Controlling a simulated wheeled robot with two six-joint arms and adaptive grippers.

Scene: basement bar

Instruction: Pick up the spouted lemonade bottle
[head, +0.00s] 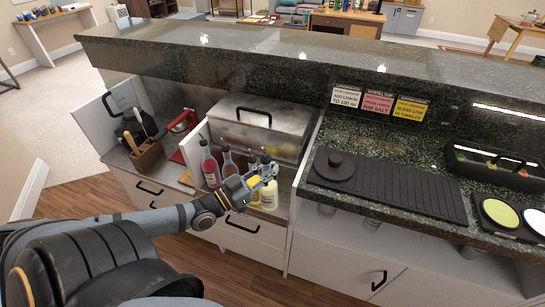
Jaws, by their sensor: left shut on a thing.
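A pale yellow bottle with a light label (268,197), which looks like the lemonade bottle, stands upright at the front right of a row of bottles in the open cabinet bay. My left gripper (267,177) reaches in from the left and is shut at this bottle's upper part. The gripper hides its neck and spout. A brighter yellow bottle (252,188) stands just left of it, partly behind my gripper. Two red bottles with dark spouts (210,168) (229,164) stand further left. My right gripper is out of view.
A steel lidded box (262,127) stands behind the bottles. A wooden utensil holder (147,158) is to the left. The granite bar top (330,65) overhangs behind, and a black ribbed mat (395,187) lies on the counter at right.

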